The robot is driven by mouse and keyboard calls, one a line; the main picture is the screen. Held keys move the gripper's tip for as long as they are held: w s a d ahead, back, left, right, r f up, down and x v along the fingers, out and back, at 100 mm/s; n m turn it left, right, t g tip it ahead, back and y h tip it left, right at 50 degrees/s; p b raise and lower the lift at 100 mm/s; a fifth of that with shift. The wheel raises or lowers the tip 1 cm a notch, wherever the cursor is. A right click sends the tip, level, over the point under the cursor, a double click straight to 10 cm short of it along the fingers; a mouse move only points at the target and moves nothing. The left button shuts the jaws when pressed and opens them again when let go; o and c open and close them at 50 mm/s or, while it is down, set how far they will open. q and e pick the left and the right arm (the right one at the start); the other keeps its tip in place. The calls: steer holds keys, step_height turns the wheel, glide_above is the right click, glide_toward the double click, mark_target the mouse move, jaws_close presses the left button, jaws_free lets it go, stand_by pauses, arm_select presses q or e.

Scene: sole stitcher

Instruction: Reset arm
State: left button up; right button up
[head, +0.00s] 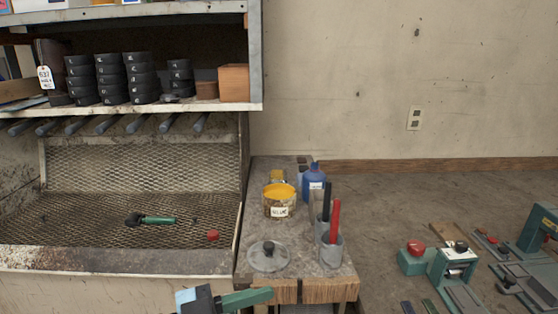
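A tool with a black head and a green handle (158,220) lies on the mesh tray (90,235) at the left.
A small bench (298,258) holds a yellow-rimmed jar (279,205), a blue bottle (314,184), a round glass lid (268,257) and a cup with red and black handles (329,251). A shelf (190,106) with black rolls overhangs the tray. Green machines (455,268) stand at right.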

arm_select(q)
steer(key=s+a+f+n+t+y, duration=0.1)
steer(key=a+f+n+y, duration=0.2)
steer(key=f+y, duration=0.3)
steer(key=a+f+n+y, duration=0.3)
steer(key=f, duration=0.6)
steer(key=s+a+f+n+g+y, duration=0.4)
steer(key=s+a+f+n+y, duration=0.2)
steer(key=s+a+f+y, duration=0.6)
step_height(320, 180, down, 23)
steer(key=a+g+h, duration=0.1)
steer(key=a+h, duration=0.1)
steer(key=h, duration=0.2)
steer(key=s+a+f+g, duration=0.1)
steer(key=s+a+f, duration=0.2)
steer(key=s+f, duration=1.1)
steer(key=s, duration=0.3)
steer(key=shift+a+m+g, duration=0.2)
steer(key=shift+m+g, duration=0.1)
arm_select(e)
steer(key=w, duration=0.3)
steer(key=shift+a, duration=0.1)
